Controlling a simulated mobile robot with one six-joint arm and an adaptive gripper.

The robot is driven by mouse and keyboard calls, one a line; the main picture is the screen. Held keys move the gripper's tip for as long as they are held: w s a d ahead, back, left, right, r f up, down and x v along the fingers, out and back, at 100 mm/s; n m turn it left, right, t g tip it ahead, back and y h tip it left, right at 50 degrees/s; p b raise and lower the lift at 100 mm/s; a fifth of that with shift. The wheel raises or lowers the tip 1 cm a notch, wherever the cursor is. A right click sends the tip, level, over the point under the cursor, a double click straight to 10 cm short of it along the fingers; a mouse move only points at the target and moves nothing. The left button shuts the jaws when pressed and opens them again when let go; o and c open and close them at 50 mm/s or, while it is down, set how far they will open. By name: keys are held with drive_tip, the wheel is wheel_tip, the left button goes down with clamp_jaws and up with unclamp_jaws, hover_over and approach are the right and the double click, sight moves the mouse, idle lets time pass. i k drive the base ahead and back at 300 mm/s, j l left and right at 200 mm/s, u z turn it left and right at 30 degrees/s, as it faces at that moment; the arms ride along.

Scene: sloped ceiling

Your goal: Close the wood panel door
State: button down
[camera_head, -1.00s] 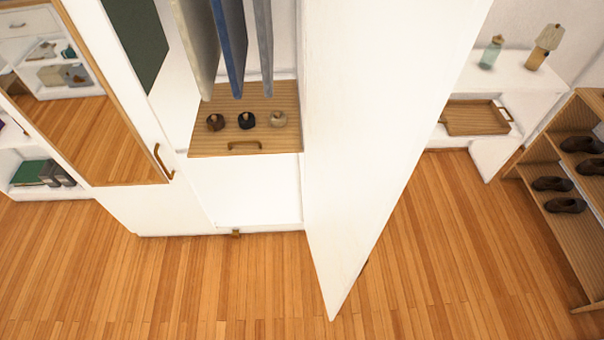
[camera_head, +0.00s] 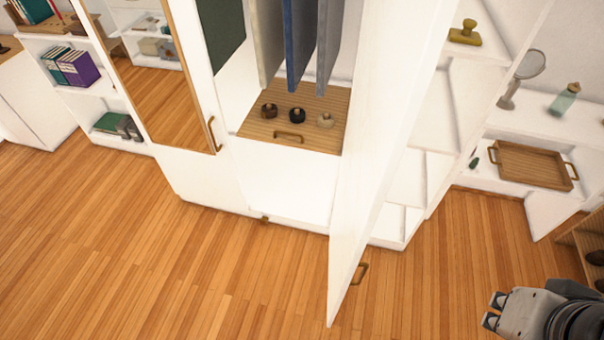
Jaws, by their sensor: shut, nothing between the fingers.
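A tall white door (camera_head: 372,190) stands open at the front of a white wardrobe (camera_head: 205,190), swung out into the room toward me. It is seen nearly edge-on. A brown handle (camera_head: 361,273) sticks out from its right side near the bottom corner. My gripper (camera_head: 493,310) is at the lower right, to the right of the door and clear of it. It is shut and empty. Inside the wardrobe, hanging clothes (camera_head: 300,45) and a wooden drawer (camera_head: 270,128) with several small round items show.
A mirrored door (camera_head: 160,75) covers the wardrobe's left side. White shelves (camera_head: 430,120) stand right behind the open door. A wooden tray (camera_head: 530,165) lies on a low white unit at the right, near a shoe rack (camera_head: 585,240). The wooden floor in front is clear.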

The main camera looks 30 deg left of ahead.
sight(401, 43)
drive_tip(key=i+l+u, duration=0.15)
drive_tip(key=u, duration=0.25)
drive_tip(key=i+l+u, duration=0.2)
drive_tip(key=u, duration=0.2)
drive_tip(key=i+l+u, duration=0.1)
drive_tip(key=l+u, duration=0.15)
drive_tip(key=u, duration=0.15)
drive_tip(key=i+l+u, duration=0.1)
drive_tip(key=l+u, duration=0.2)
drive_tip(key=u, duration=0.15)
drive_tip(key=l+u, duration=0.4)
drive_tip(key=z, duration=0.4)
drive_tip(key=j+z, duration=0.55)
drive_tip(key=z, duration=0.3)
drive_tip(key=k+j+z, duration=0.1)
drive_tip(key=j+z, duration=0.15)
drive_tip(key=z, duration=0.15)
drive_tip(key=k+j+z, duration=0.15)
drive_tip(key=z, duration=0.25)
drive_tip(key=k+j+z, duration=0.15)
drive_tip(key=z, duration=0.25)
drive_tip(key=k+j+z, duration=0.15)
drive_tip(key=k+j, duration=0.45)
drive_tip(key=k, duration=0.1)
